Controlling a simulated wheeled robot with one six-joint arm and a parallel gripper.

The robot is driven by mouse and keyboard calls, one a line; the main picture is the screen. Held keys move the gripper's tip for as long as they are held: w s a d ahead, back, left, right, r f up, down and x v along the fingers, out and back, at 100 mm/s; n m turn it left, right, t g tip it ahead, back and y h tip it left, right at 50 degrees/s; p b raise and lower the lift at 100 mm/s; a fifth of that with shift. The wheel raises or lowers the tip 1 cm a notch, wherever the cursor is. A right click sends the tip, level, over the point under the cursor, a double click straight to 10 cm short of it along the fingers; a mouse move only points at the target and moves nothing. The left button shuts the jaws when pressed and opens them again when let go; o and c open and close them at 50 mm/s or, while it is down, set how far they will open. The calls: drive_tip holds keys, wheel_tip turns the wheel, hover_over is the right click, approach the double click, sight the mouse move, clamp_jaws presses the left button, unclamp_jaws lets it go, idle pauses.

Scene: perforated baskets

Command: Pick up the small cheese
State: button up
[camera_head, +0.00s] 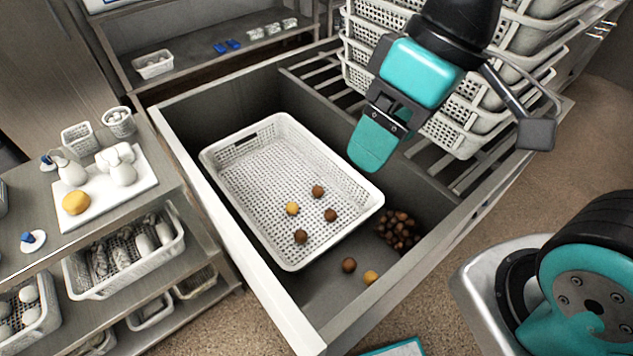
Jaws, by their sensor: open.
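Two small yellow rounds that may be small cheeses show in the head view. One yellow round (292,208) lies inside the white perforated basket (232,187), beside several brown balls (318,190). The other yellow round (371,277) lies on the drawer floor outside the basket, near the front. A larger yellow-orange round (76,202) sits on a white board at the left; I cannot tell which one the task means. My gripper (376,143) is open, above the drawer, right of the basket and apart from all the rounds. Its teal fingertips point down and overlap in this view.
The grey drawer (180,140) has raised walls around the basket. A brown cluster (397,230) and a brown ball (349,265) lie on its floor. Stacked white baskets (450,135) stand close behind my gripper at the right. A shelf with the white board (125,190) stands left.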

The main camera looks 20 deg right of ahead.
drive_tip(key=w+a+f+n+b, duration=0.1)
drive_tip(key=w+f+b, duration=0.4)
drive_tip(key=w+f, duration=0.25)
drive_tip(key=n+h+b, duration=0.3)
drive_tip(key=n+b, duration=0.2)
drive_tip(key=b, duration=1.5)
hover_over(318, 188)
drive_tip(key=shift+t, duration=0.3)
drive_tip(key=f, duration=4.6)
drive_tip(key=shift+s+d, duration=0.2)
drive_tip(key=shift+s, duration=0.05)
drive_tip(key=shift+w+a+f, duration=0.15)
drive_tip(key=shift+f, duration=1.35)
drive_tip(key=shift+w+a+f, duration=0.1)
drive_tip(key=shift+w+f, duration=0.05)
drive_tip(key=shift+f, duration=1.35)
drive_tip(key=shift+c, duration=0.4)
drive_tip(key=c, duration=0.9)
